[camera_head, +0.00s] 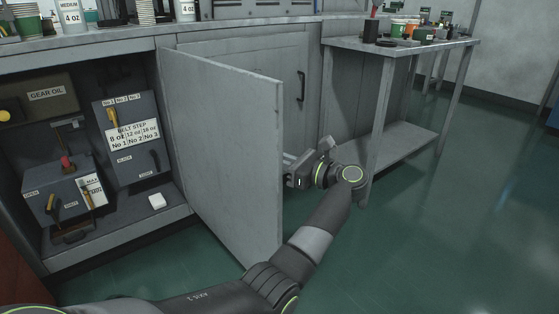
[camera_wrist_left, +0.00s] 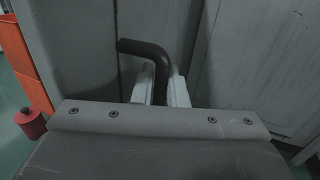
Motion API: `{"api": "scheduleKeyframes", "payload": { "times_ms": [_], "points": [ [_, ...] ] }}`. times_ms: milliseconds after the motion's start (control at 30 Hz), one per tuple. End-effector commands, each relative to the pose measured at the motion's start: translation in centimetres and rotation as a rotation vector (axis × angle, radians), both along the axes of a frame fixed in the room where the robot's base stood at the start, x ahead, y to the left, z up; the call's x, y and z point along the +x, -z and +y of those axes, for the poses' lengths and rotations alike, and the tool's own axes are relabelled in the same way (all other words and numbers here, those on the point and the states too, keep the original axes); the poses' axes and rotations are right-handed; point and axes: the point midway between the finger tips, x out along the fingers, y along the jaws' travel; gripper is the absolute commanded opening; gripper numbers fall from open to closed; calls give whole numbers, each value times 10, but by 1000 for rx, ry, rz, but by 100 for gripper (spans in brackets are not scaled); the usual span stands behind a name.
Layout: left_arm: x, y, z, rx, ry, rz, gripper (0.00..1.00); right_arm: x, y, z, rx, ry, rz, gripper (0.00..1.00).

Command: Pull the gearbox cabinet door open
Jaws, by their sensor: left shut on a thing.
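The gearbox cabinet door (camera_head: 228,145) is a grey panel that stands swung out from the cabinet front, well open. The cabinet interior (camera_head: 185,225) shows to its left. My left gripper (camera_head: 291,164) is at the far side of the door's right edge, with its fingertips partly hidden by the door. In the left wrist view a black bent handle (camera_wrist_left: 148,49) sits between the two pale fingers of the left gripper (camera_wrist_left: 161,92), which are shut on it. My right gripper is not in view.
Inside the cabinet are a gear oil box (camera_head: 45,95), a belt step panel (camera_head: 130,135) and a lever box (camera_head: 65,195). A second closed door with a handle (camera_head: 301,86) is behind. A metal side table (camera_head: 400,50) stands right. The green floor (camera_head: 440,230) is clear.

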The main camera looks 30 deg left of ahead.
Motion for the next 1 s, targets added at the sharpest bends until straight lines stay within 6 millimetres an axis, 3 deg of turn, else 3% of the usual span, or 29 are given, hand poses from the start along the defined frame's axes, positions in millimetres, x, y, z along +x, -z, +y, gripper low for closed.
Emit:
{"api": "scheduleKeyframes", "payload": {
  "times_ms": [67, 100, 133, 533, 667, 1000],
  "points": [
    [0, 1, 1, -2, -1, 1, 0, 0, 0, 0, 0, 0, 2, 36],
    [0, 1, 1, -2, -1, 1, 14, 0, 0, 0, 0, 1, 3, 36],
    [0, 1, 1, -2, -1, 1, 17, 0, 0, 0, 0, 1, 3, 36],
    [0, 0, -8, -2, 2, 1, 17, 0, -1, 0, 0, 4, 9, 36],
    [-3, -1, -30, -3, 3, 2, 17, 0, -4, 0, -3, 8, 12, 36],
    [-11, -1, -115, -2, 5, 3, 17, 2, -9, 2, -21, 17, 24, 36]
  ]
}}
